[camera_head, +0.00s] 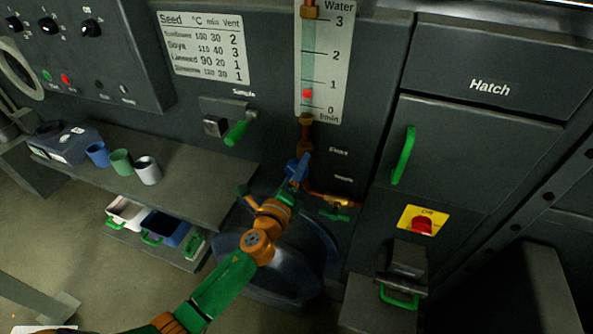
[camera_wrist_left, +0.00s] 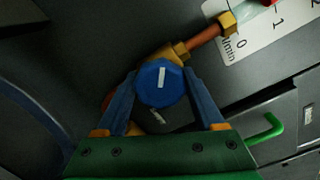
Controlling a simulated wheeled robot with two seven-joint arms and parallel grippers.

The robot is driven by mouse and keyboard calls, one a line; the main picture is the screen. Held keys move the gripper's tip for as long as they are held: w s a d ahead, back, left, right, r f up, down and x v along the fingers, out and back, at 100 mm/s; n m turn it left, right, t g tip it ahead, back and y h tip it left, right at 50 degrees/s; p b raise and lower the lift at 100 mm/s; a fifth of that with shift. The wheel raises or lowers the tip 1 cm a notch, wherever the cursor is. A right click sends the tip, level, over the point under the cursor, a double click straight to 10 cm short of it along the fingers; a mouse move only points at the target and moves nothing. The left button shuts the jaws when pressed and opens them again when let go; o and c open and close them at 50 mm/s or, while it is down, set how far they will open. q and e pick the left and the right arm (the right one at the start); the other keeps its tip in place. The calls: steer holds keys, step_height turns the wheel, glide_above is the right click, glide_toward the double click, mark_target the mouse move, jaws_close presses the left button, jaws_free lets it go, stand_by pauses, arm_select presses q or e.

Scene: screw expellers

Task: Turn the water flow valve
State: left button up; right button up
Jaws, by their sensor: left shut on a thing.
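The water flow valve is a round blue knob (camera_wrist_left: 159,84) with a white pointer line, on a brass and copper pipe. In the left wrist view it sits between the two blue fingers of my left gripper (camera_wrist_left: 161,95), which is shut on it. In the head view my left gripper (camera_head: 298,170) reaches the pipe below the water gauge and hides most of the knob. The water gauge (camera_head: 322,60) has a scale from 0 to 3, and its red float (camera_head: 307,93) sits between 0 and 1. My right gripper is not in view.
A copper pipe with a green-handled valve (camera_head: 336,214) is just right of my gripper. A dark round tub (camera_head: 265,262) stands below. A green sample lever (camera_head: 237,132), a hatch with green handle (camera_head: 403,155) and a red stop button (camera_head: 422,225) are nearby. Cups stand on the left shelf (camera_head: 195,185).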

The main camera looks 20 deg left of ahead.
arm_select(q)
steer(key=shift+n, duration=0.5)
steer(key=o, duration=1.4)
steer(key=s, duration=0.7)
steer(key=shift+a, duration=0.1)
